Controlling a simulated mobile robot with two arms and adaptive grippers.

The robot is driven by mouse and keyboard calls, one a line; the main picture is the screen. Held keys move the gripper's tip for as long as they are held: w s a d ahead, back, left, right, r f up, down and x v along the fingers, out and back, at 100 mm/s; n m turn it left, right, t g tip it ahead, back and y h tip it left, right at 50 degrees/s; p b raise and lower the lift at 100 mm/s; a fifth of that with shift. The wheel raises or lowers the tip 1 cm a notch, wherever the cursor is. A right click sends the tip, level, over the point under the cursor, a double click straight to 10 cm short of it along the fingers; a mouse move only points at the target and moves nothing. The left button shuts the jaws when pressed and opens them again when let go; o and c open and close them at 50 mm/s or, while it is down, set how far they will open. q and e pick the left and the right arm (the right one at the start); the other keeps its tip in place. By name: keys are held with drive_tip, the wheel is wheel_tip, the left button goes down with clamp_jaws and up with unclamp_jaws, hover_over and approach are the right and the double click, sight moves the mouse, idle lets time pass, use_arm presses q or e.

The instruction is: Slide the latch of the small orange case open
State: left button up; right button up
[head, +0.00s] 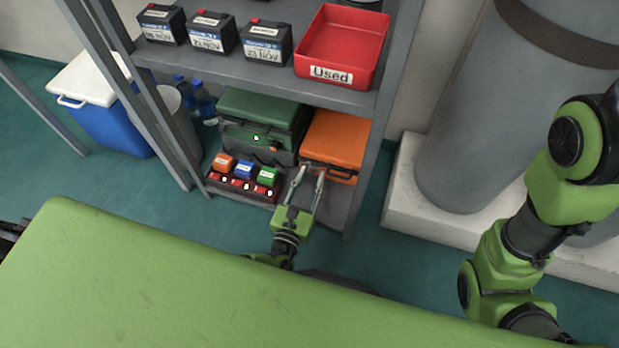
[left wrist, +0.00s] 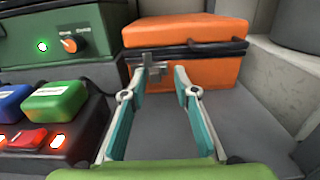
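The small orange case (head: 337,139) sits on the lower shelf at its right end. It fills the top middle of the left wrist view (left wrist: 185,40), with its lid shut and a dark band along the front. A grey metal latch (left wrist: 157,66) shows on its front face, partly behind my left fingertip. My left gripper (head: 306,172) reaches toward the case front; in the left wrist view (left wrist: 163,74) its two fingers are apart with nothing held between them. I cannot tell whether a finger touches the latch. My right arm shows at the right, without its gripper.
A green case (head: 258,112) stands left of the orange one. A dark charger with coloured batteries (head: 243,171) sits in front of it. The upper shelf holds dark batteries and a red "Used" tray (head: 343,40). A grey shelf post stands at right.

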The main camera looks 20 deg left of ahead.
use_arm(q)
drive_tip(key=shift+r, duration=0.1)
wheel_tip(320, 180, up, 10)
idle(0.6)
idle(0.4)
